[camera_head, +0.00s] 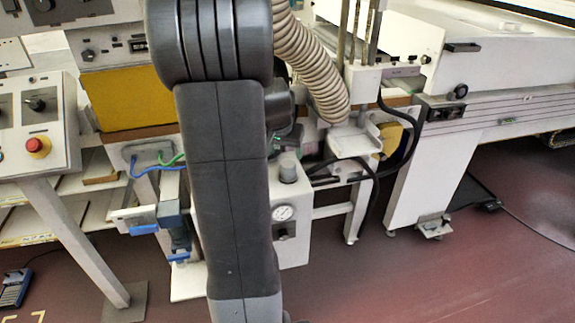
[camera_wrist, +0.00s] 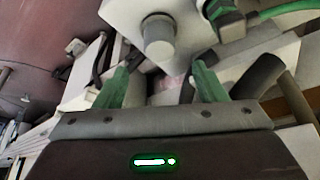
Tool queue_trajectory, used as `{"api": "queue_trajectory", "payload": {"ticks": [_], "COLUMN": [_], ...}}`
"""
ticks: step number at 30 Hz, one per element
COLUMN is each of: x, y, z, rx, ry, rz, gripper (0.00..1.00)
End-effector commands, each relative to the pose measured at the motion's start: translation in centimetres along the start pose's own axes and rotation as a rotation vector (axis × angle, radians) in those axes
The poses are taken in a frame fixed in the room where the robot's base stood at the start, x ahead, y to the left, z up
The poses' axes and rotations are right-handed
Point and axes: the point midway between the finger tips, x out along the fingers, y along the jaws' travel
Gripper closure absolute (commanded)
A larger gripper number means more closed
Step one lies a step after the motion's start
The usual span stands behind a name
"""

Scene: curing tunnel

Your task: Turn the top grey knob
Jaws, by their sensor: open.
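The grey knob (camera_head: 288,167) sits on top of a white box (camera_head: 292,243), with a round gauge (camera_head: 283,213) on the box's front below it. In the wrist view, the knob (camera_wrist: 158,40) is a round grey cylinder on a white face, just above the gap between the fingers in the picture. My gripper (camera_wrist: 160,84) shows two green fingers, spread apart with nothing between them. The knob looks beyond the fingertips and apart from them. In the head view my arm hides most of the gripper.
A ribbed beige hose (camera_head: 308,62) hangs close to the right of my arm. Black cables (camera_head: 404,150) loop right of the box. A control panel with a red button (camera_head: 38,146) stands at left. A green cable (camera_wrist: 284,10) and fitting lie near the knob.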

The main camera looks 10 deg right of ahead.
Motion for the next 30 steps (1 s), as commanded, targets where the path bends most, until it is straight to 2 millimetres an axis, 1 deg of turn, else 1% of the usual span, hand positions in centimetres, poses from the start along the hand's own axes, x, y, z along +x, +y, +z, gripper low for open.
{"api": "queue_trajectory", "payload": {"ticks": [1,6,9,13,18,26,27,29,30], "x": [1.3,4.6,6.2,7.6,8.5,8.6,8.6,8.6,8.6], "y": [0.1,0.1,0.1,0.1,0.0,0.0,0.0,0.0,0.0], "z": [0.1,0.1,0.1,0.1,0.1,0.1,0.1,0.1,0.1], "rx": [0.0,-0.001,0.0,0.0,-0.001,-0.001,-0.001,-0.001,-0.001], "ry": [-0.005,-0.004,-0.004,-0.003,-0.001,0.0,0.0,-0.001,-0.001], "rz": [0.002,0.002,0.002,0.001,0.0,0.0,0.0,0.0,0.0], "gripper": [0.36,0.36,0.36,0.36,0.36,0.36,0.38,0.49,0.57]}}
